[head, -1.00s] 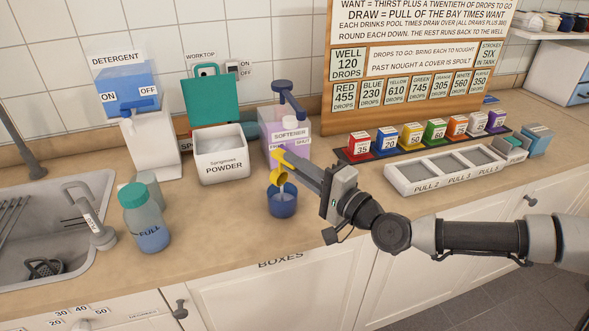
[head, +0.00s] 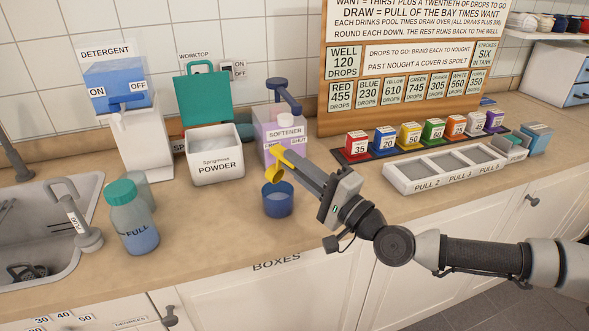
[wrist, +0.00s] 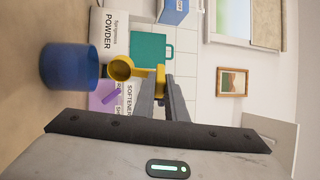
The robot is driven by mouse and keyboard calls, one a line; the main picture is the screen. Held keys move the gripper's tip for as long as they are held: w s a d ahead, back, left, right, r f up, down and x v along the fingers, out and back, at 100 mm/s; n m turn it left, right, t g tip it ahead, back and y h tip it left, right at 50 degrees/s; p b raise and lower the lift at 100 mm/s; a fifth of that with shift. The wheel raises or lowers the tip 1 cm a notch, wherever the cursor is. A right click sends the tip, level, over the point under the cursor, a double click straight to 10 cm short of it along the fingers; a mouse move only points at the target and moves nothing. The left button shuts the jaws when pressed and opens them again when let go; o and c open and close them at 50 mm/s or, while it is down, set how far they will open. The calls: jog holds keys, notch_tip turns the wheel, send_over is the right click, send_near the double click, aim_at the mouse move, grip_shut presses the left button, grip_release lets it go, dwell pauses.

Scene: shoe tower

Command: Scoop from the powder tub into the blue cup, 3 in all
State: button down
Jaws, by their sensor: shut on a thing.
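My gripper (head: 305,170) is shut on the handle of a yellow scoop (head: 274,174). The scoop's bowl is tilted and hangs just above the blue cup (head: 278,203), apart from its rim. In the wrist view the scoop (wrist: 120,67) shows its round opening and the blue cup (wrist: 70,67) stands beyond the bowl on its left; I see no powder in the scoop. The cup stands upright on the counter; its contents are not clear. The white powder tub (head: 216,168) stands behind and left of the cup, its green lid (head: 203,103) raised, with pale powder inside.
A softener dispenser (head: 285,133) stands close behind the scoop. A detergent dispenser (head: 145,145) and a bottle marked full (head: 135,225) stand left, near the sink (head: 85,200). A tray of pull bays (head: 400,176) lies right. The counter in front of the tub is clear.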

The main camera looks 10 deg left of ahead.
jog(key=shift+s+d+f+t+y+b, duration=0.25)
jog(key=shift+d+t+y+b, duration=0.4)
jog(key=shift+b, duration=2.1)
jog(key=shift+s+d+f+t+y+b, duration=0.35)
jog(key=shift+y+b, duration=0.5)
jog(key=shift+b, duration=1.85)
jog(key=shift+r, duration=0.2)
